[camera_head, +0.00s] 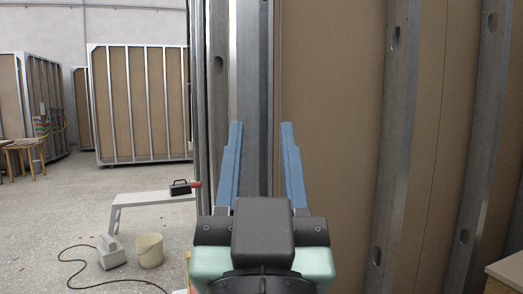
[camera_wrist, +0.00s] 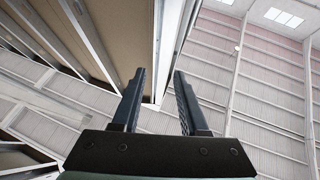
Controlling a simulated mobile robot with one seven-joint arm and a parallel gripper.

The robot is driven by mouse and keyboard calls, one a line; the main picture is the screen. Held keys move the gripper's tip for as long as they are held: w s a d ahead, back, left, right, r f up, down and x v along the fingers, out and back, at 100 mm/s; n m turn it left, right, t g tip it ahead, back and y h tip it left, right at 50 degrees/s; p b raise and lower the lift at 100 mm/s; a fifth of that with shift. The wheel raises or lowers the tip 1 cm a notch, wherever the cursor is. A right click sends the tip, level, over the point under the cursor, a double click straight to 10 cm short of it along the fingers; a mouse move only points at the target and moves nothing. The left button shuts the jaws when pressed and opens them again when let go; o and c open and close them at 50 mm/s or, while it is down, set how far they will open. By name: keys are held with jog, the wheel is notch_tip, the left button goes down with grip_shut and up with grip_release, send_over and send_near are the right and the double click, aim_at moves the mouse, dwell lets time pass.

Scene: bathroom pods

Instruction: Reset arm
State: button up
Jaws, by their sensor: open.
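My gripper (camera_head: 261,128) points up, with its two blue fingers spread apart and nothing between them. In the head view it stands in front of the metal studs and brown board of a pod wall (camera_head: 330,100). In the wrist view the gripper (camera_wrist: 160,75) is also open and empty. Its fingers point toward the pod's upper corner, with the hall roof behind. I cannot tell the exact gap between the gripper and the wall.
The framed pod wall fills the right side. To the left, a light bench (camera_head: 150,198) carries a dark toolbox (camera_head: 180,188). A bucket (camera_head: 149,250), a pale box (camera_head: 111,252) and a black cable (camera_head: 75,262) lie on the floor. More framed pods (camera_head: 140,100) stand behind open floor.

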jog(key=s+r+t, duration=0.2)
jog(key=s+r, duration=0.3)
jog(key=shift+r+t, duration=0.2)
jog(key=shift+t, duration=0.1)
jog(key=shift+r, duration=0.1)
